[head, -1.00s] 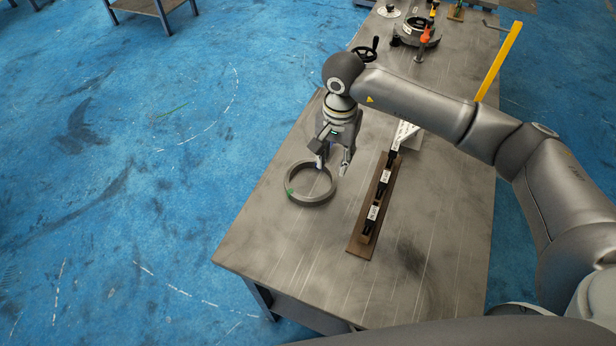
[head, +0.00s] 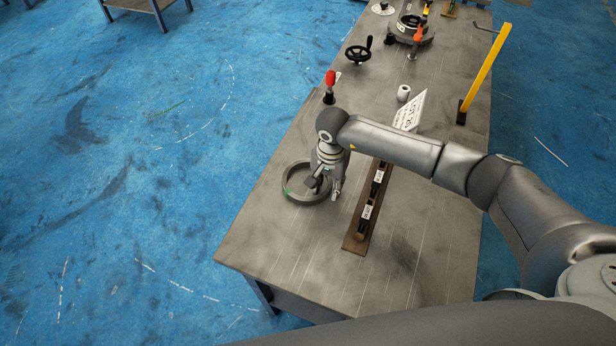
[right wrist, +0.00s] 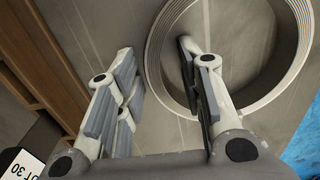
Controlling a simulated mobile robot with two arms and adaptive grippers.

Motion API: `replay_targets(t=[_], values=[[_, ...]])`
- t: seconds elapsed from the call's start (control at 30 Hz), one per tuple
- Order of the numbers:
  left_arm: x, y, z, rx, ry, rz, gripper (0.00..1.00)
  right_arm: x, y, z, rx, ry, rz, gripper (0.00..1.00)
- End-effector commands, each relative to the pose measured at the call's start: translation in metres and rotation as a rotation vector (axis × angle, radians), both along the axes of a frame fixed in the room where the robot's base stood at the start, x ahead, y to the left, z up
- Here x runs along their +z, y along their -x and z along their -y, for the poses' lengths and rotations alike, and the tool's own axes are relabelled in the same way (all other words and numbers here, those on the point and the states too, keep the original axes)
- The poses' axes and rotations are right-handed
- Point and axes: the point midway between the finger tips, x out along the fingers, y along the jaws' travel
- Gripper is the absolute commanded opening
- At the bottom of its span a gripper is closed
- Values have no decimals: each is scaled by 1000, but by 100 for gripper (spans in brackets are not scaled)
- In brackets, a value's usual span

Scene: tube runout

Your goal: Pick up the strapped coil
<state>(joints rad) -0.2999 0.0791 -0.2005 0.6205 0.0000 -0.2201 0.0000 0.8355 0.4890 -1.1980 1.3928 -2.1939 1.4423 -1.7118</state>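The strapped coil (head: 285,180) is a grey ring lying flat on the metal table, with a green mark on its left side. My right gripper (head: 327,190) points down at the coil's right side. In the right wrist view the coil (right wrist: 301,50) shows ridged inner walls. There my right gripper (right wrist: 156,50) is open, with one finger inside the ring and the other outside, so the ring's wall lies between them. I cannot tell whether either finger touches it. My left gripper is not in view.
A brown wooden strip (head: 352,245) with black clips and white labels lies just right of the coil. A red-handled clamp (head: 330,84), a handwheel (head: 359,53), a white sign (head: 411,108) and a yellow post (head: 486,70) stand farther back. The table's near end is clear.

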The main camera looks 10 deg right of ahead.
Motion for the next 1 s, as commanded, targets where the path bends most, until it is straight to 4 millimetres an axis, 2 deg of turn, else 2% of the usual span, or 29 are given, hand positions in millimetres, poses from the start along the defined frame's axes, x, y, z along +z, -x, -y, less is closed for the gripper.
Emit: replay_targets(t=[0.07, 0.3, 0.37, 1.0], values=[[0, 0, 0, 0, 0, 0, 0, 0, 0, 0, 0, 0, 0, 35], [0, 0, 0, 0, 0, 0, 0, 0, 0, 0, -1, 0, 0, 6], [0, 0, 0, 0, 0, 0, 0, 0, 0, 0, -1, 0, 0, 0], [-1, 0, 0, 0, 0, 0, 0, 6, -2, 0, -1, -2, 4, 0]])
